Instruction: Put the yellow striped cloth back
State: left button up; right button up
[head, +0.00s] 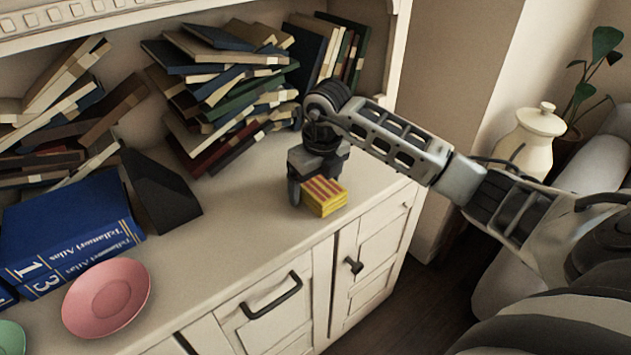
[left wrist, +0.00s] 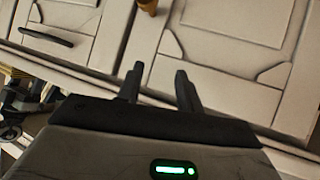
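The yellow striped cloth (head: 323,197) is a small folded block with red stripes on top. It is at the right part of the white cabinet top (head: 250,215), near the front edge. My right gripper (head: 312,188) points down right at the cloth. One dark finger shows at the cloth's left side; the other is hidden, so I cannot tell whether it grips the cloth. My left gripper (left wrist: 160,88) shows only in the left wrist view. Its two fingers are apart with nothing between them, in front of white cabinet doors.
Piles of books (head: 225,90) fill the shelf behind. A black wedge-shaped object (head: 160,190), large blue atlas volumes (head: 70,235) and a pink plate (head: 106,298) stand to the left. A cream jar (head: 533,140) is at the right. The cabinet top between plate and cloth is clear.

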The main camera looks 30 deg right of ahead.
aim_at(321, 185)
jog(key=shift+r, duration=0.3)
notch_tip(321, 185, up, 12)
jog(key=s, duration=0.1)
jog(key=shift+s+f, duration=0.2)
jog(key=shift+s, duration=0.2)
